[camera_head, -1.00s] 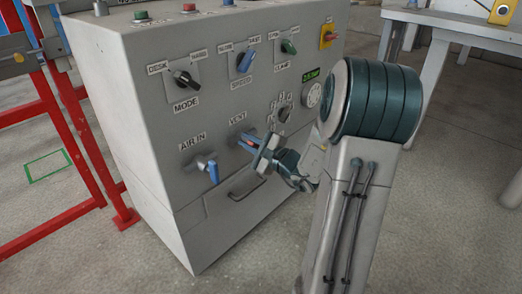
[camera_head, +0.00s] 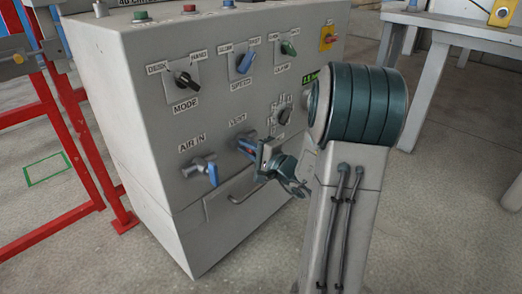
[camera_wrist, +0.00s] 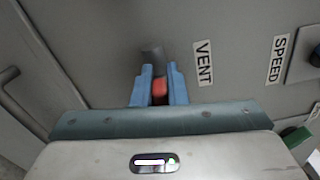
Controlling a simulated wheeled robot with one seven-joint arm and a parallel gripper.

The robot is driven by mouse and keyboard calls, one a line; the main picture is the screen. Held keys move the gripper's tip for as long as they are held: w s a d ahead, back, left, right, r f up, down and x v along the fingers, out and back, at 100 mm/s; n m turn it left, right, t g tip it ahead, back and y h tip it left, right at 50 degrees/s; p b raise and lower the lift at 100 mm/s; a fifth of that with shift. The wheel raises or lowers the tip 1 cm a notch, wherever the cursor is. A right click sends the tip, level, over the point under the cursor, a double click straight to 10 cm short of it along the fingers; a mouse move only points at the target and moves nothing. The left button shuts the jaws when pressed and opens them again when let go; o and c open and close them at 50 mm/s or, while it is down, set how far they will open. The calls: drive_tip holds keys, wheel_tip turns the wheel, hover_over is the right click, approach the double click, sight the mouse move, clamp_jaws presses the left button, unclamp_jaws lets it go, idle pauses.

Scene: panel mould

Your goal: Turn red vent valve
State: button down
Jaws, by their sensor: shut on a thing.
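The red vent valve handle (camera_wrist: 159,90) shows in the wrist view between the two blue fingers of my gripper (camera_wrist: 160,84), beside the VENT label (camera_wrist: 204,63). The fingers are shut on it. Its grey stem (camera_wrist: 152,56) goes into the panel just beyond the fingertips. In the head view my gripper (camera_head: 246,147) is at the panel's lower right, just under the VENT label (camera_head: 238,122). The gripper hides most of the valve there.
The grey control cabinet (camera_head: 150,130) carries the blue AIR IN valve (camera_head: 212,174) left of my gripper. A bar handle (camera_head: 243,196) lies below. MODE (camera_head: 187,80), SPEED (camera_head: 244,62) and CLAMP (camera_head: 289,47) knobs sit above. A red frame (camera_head: 60,115) stands left.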

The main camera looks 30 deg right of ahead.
drive_tip(key=shift+d+f+n, duration=0.1)
drive_tip(key=shift+f+n, duration=0.15)
drive_tip(key=shift+n, duration=0.55)
drive_tip(key=c, duration=1.4)
unclamp_jaws()
drive_tip(key=shift+c, duration=0.2)
drive_tip(key=p+v, duration=0.3)
drive_tip(key=v, duration=1)
drive_tip(key=shift+s, duration=0.4)
